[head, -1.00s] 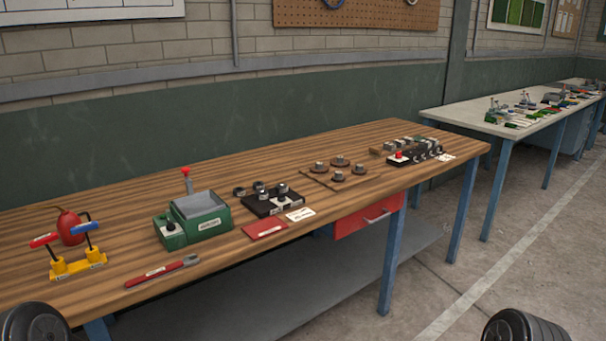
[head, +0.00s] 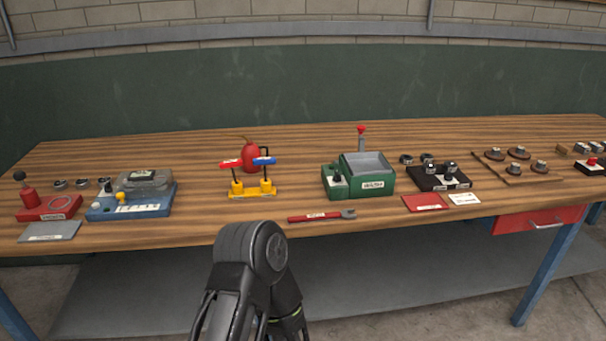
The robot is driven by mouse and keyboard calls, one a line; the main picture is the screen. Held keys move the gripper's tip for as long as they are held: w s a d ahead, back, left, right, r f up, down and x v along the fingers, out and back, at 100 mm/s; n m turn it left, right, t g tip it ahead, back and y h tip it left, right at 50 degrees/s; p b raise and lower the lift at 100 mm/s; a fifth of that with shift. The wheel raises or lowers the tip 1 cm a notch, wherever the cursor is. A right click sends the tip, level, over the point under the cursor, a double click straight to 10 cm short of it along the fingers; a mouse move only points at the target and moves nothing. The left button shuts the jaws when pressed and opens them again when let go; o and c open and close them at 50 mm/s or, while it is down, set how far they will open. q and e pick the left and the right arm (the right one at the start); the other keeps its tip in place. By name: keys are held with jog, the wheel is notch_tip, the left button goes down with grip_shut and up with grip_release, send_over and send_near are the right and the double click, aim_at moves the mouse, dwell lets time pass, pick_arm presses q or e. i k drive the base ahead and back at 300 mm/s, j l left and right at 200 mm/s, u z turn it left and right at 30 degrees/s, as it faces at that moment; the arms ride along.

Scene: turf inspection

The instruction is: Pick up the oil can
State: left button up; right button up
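The red oil can (head: 252,157) stands upright on the wooden bench, toward the back and left of the middle. It has a round body and a thin spout at its top. A yellow stand with a red and a blue lever (head: 252,190) is in front of it and hides its lower part. Neither of my grippers shows in the head view. Only a dark link of one of my arms rises from the bottom edge, in front of the bench.
A red wrench (head: 320,216) lies near the front edge. A green machine (head: 358,178) stands right of the stand; a blue device (head: 132,200) and a red lever block (head: 46,205) are at left. The wooden bench top (head: 215,222) is bare between the blue device and the stand.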

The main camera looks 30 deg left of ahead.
aim_at(250, 150)
jog(key=u, duration=1.3)
jog(key=i+l+z, duration=0.7)
jog(key=k+l, duration=0.1)
